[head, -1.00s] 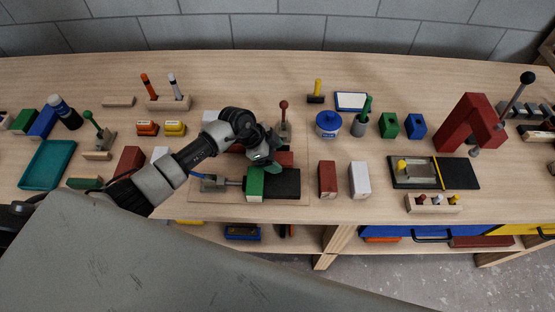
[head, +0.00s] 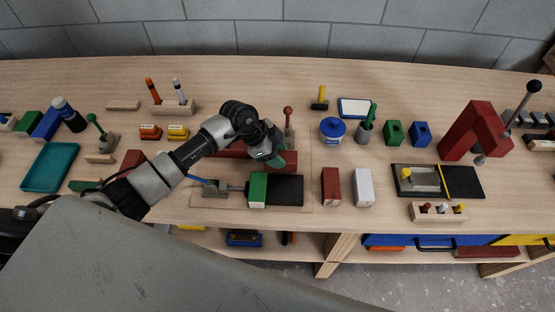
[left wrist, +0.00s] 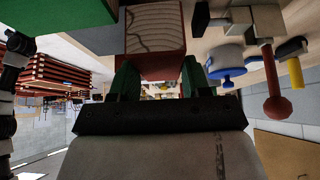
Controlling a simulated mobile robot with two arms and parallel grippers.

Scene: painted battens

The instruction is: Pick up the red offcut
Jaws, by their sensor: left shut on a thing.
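The red offcut (head: 291,158) is a painted red piece behind the black block of the fixture. My left gripper (head: 271,159) is shut on it, with the fingers coming down from above. In the left wrist view the offcut (left wrist: 155,30) shows a bare wood-grain end and red sides between my green fingertips (left wrist: 160,82). The offcut looks held a little above the bench; my arm hides part of it. My right gripper is not in view.
A green block (head: 258,188) and a black block (head: 286,190) stand at the fixture just in front. A red block (head: 331,187) and a white block (head: 362,187) stand to the right. A post with a red knob (head: 288,119) rises close behind the gripper.

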